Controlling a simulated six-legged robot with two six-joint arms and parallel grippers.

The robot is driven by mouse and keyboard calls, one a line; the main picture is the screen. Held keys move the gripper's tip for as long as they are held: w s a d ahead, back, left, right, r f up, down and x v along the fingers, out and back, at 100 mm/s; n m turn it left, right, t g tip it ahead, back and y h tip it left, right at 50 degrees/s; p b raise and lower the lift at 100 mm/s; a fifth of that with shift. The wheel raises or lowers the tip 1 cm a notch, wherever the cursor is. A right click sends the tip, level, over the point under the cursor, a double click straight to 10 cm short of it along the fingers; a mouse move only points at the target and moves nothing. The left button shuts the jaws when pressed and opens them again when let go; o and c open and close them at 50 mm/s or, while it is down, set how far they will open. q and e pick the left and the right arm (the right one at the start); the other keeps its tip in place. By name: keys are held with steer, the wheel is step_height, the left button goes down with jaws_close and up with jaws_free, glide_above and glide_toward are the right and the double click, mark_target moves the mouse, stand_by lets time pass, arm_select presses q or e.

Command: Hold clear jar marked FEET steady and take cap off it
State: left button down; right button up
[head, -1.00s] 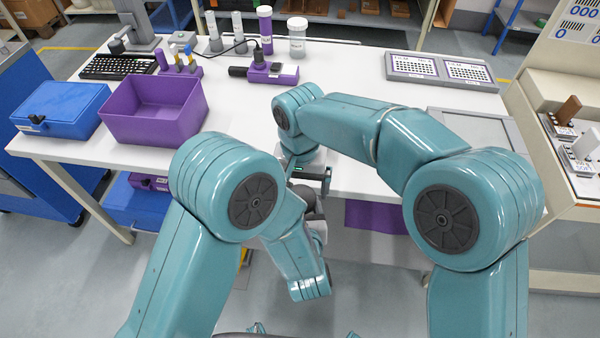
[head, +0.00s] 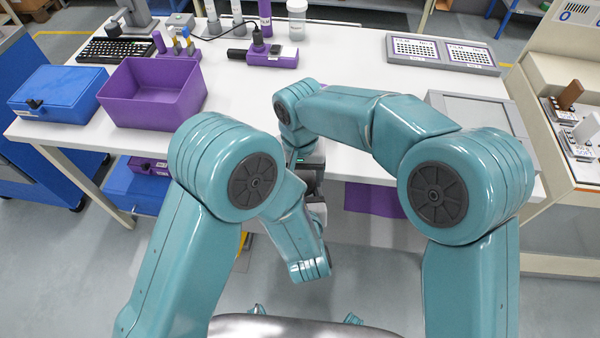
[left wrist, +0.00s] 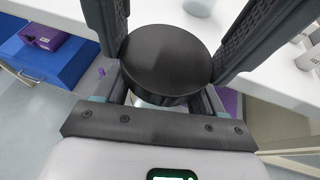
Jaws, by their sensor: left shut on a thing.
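In the left wrist view, a round black cap (left wrist: 167,60) sits between the two fingers of my left gripper (left wrist: 166,50). A small pale part shows just under it, which fits the clear jar (left wrist: 150,99); the rest of the jar and any FEET mark are hidden. The left gripper is shut on the jar, with the cap showing at finger level. In the head view my left gripper is largely hidden among the arm links near the table's front edge. My right arm reaches across to the same spot, and its fingers cannot be seen.
The white table (head: 240,120) carries a purple bin (head: 150,112), a blue case (head: 55,93), a black keyboard (head: 115,50) and a purple device (head: 272,56). A grey two-panel tray (head: 440,54) is at the back right.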

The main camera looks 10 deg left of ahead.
steer(key=shift+n, duration=1.2)
